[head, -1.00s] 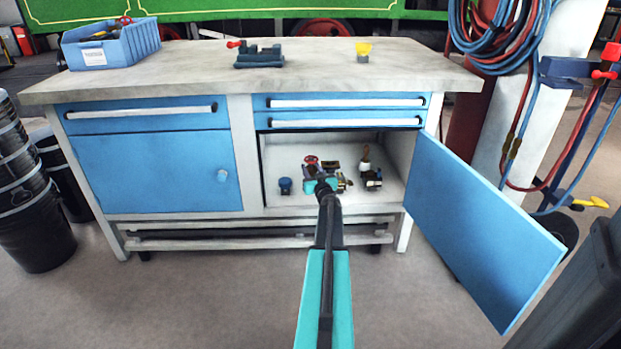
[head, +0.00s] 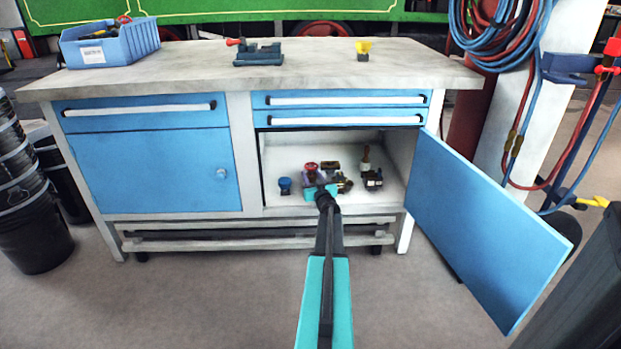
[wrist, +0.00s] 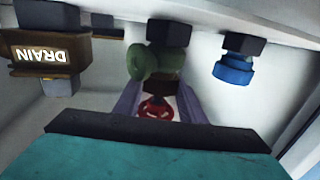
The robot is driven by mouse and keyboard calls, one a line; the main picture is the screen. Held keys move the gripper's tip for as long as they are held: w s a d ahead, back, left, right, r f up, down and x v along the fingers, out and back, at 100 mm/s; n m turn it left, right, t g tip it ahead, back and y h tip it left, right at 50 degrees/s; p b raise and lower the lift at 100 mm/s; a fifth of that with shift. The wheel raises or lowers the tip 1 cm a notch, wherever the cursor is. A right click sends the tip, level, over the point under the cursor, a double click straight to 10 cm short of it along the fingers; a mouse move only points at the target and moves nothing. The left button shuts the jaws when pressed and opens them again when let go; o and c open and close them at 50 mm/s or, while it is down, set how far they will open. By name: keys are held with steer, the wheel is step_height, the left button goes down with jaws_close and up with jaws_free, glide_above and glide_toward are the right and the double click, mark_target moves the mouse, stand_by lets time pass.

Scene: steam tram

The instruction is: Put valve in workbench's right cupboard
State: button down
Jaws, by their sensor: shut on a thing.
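The valve has a red handwheel (head: 311,166) and a darker body. It is inside the open right cupboard (head: 392,190) of the workbench, toward the front middle. My gripper (head: 315,179) reaches in through the front and is shut on the valve. In the wrist view the red handwheel (wrist: 155,109) shows between the two purple-grey fingers, with a brown part and a green rounded part beyond it. My gripper hides part of the valve, and I cannot tell whether it touches the cupboard floor.
Inside the cupboard, a blue fitting (head: 284,186) stands left of the valve. A dark fitting with a pale upright top (head: 372,179) stands right. A brown block marked DRAIN (wrist: 50,52) is near my gripper. The blue door (head: 485,228) stands open to the right.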

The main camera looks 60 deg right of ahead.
steer(key=c, duration=1.2)
jaws_free()
steer(key=shift+o, duration=0.2)
steer(key=shift+r, duration=0.1)
steer(key=shift+p+v, duration=0.35)
steer(key=shift+v, duration=0.55)
steer(key=p+v, duration=0.3)
steer(key=v, duration=0.7)
steer(key=shift+a, duration=0.2)
